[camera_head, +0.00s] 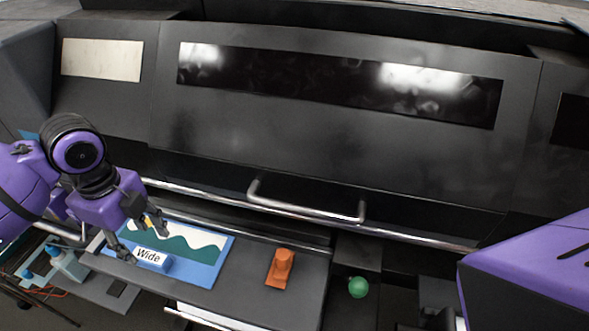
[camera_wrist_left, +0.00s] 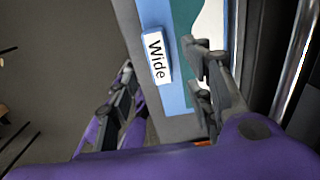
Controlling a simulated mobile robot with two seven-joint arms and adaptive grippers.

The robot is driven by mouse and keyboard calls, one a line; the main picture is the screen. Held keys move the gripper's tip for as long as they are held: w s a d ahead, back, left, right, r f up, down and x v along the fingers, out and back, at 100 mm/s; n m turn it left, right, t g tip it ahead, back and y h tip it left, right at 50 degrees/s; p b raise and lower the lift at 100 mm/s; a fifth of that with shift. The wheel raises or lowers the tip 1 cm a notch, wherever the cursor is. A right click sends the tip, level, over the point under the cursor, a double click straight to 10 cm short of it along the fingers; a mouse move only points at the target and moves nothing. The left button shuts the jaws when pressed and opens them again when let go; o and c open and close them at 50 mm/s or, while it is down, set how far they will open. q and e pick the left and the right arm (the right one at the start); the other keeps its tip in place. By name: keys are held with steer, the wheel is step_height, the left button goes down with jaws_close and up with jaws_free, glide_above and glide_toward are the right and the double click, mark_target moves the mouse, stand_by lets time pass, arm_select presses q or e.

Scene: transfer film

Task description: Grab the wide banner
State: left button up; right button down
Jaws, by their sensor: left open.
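The wide banner (camera_head: 206,270) lies flat on a dark ledge at lower left in the head view. It is a blue sheet with green and white wavy shapes, and it also shows in the left wrist view (camera_wrist_left: 176,98). A white-faced block labelled "Wide" (camera_head: 150,257) sits at its front edge, and the label shows in the left wrist view (camera_wrist_left: 157,59). My left gripper (camera_head: 142,240) is open and empty, its fingers spread over the left end of the banner near the label. Whether they touch it is unclear. My right gripper is not seen.
A green ball (camera_head: 358,287) is farther right. A large dark machine with a metal handle (camera_head: 305,205) rises behind. Bottles (camera_head: 66,263) stand at far left. My purple right arm is at right.

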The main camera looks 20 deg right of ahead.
mark_target(149, 255)
arm_select(q)
steer(key=f, duration=0.2)
steer(key=shift+s+f, duration=0.25)
steer(key=shift+f, duration=0.05)
steer(key=f, duration=0.4)
steer(key=shift+w+a+f, duration=0.15)
steer(key=shift+w+f, duration=0.05)
steer(key=shift+w, duration=0.1)
jaws_close()
